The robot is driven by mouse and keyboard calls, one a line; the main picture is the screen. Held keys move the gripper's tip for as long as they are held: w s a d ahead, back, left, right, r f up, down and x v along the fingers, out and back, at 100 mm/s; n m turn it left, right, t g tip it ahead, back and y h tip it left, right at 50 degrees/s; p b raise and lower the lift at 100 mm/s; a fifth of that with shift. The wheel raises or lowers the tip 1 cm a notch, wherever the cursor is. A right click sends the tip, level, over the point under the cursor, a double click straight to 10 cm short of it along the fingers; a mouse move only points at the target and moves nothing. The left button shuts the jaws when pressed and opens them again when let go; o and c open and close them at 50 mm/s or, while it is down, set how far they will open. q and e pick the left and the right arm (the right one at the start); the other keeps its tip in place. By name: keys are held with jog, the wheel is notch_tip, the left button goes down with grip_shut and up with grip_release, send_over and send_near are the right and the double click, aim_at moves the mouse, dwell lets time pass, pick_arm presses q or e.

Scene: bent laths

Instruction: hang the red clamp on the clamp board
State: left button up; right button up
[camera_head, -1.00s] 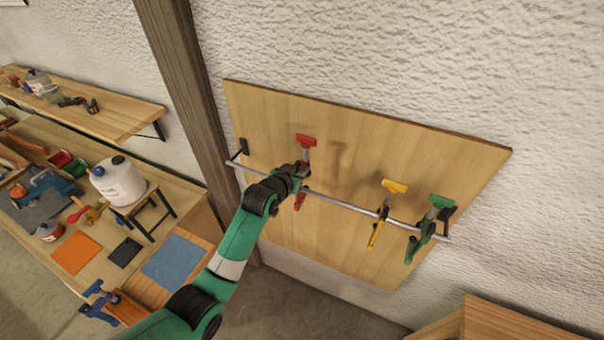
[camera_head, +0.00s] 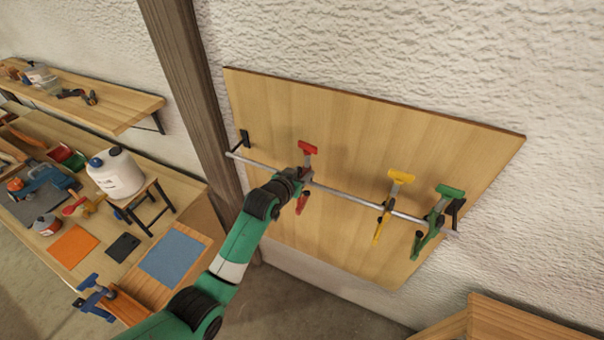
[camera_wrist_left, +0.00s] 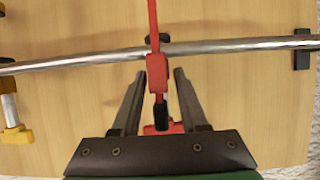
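The red clamp (camera_head: 307,148) is at the rail (camera_head: 345,191) on the wooden clamp board (camera_head: 330,125), its red head above the rail and its lower red part below. In the left wrist view the red clamp (camera_wrist_left: 157,72) crosses in front of the rail, between the fingers. My left gripper (camera_wrist_left: 160,82) is open around it, with a visible gap on each side. In the head view my left gripper (camera_head: 294,180) partly hides the clamp's middle. Whether the clamp rests fully on the rail is not clear. My right gripper is not in view.
A yellow clamp (camera_head: 401,177) and a green clamp (camera_head: 448,191) hang on the rail to the right. A dark bracket (camera_head: 244,138) holds the rail's left end. A wooden post (camera_head: 185,85) stands left of the board. The workbench at left is crowded; a blue clamp (camera_head: 95,297) is at its front.

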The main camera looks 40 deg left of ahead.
pick_arm(q)
jog(key=shift+o, duration=0.5)
jog(key=shift+f, duration=0.1)
jog(key=shift+s, duration=0.1)
jog(key=p+v, duration=0.7)
jog(key=v, duration=0.4)
jog(key=shift+s, duration=0.25)
jog(key=shift+d, duration=0.15)
